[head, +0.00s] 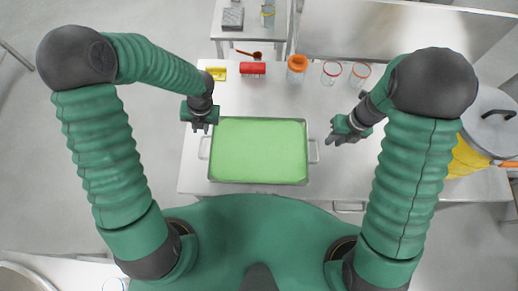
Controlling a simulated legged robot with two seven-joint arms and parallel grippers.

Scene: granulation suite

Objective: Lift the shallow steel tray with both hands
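The shallow steel tray (258,183) lies on the white table in the head view, with a green surface filling its inside. It has a handle on its left side (204,147) and one on its right side (314,151). My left gripper (202,129) is just above and behind the left handle, by the tray's back left corner. My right gripper (331,140) is to the right of the right handle, apart from it, with its fingers pointing left and down. Both grippers look empty; the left fingers are small and the gap between them is hard to judge.
A red object (252,69), a yellow object (217,73), an orange-topped jar (296,66) and two glass beakers (331,72) stand along the table's back. A large lidded pot (490,121) is at far right. The white table (255,102) is clear behind the tray.

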